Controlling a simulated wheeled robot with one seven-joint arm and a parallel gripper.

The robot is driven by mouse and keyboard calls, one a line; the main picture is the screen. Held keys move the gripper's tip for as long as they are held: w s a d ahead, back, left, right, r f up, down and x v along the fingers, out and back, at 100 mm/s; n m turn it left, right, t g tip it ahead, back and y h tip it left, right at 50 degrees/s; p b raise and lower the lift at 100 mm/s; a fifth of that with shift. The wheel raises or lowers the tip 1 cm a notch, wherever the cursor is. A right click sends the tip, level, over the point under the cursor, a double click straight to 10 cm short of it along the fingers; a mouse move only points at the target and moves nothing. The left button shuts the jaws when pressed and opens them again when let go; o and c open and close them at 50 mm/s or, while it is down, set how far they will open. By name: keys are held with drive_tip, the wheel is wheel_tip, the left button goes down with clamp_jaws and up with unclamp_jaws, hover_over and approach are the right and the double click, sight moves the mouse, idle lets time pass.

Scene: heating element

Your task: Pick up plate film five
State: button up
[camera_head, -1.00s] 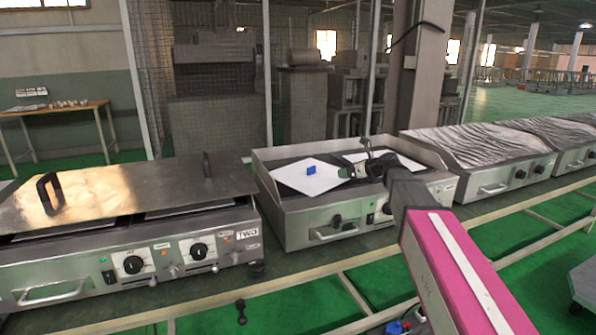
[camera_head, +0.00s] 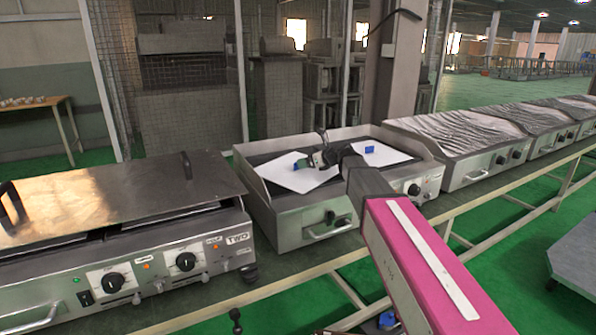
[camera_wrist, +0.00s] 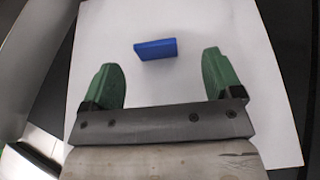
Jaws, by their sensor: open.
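Two thin white plates lie on the open heater in the middle of the head view: a left plate (camera_head: 290,180) and a right plate (camera_head: 392,157). Each has a small blue block as a handle: the left block (camera_head: 303,163) and the right block (camera_head: 369,149). I cannot read which one is plate film five. My gripper (camera_head: 314,159) is over the left plate, close to its blue block. In the wrist view a white plate (camera_wrist: 190,20) fills most of the picture. Its blue block (camera_wrist: 155,49) lies between and slightly beyond the green fingertips (camera_wrist: 160,62), which are open and apart from it.
The heater (camera_head: 285,233) has raised metal side and back walls around the plates. A lidded heater marked TWO (camera_head: 120,190) stands at left. Heaters with wrinkled covers (camera_head: 455,140) stand at right on the same long bench (camera_head: 345,268).

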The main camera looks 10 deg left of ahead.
sight(300, 170)
drive_tip(key=x, duration=0.5)
drive_tip(key=shift+s+a, duration=0.1)
drive_tip(key=shift+s, duration=0.15)
drive_tip(key=c, duration=1)
drive_tip(key=shift+r, duration=0.1)
drive_tip(key=shift+c, duration=0.2)
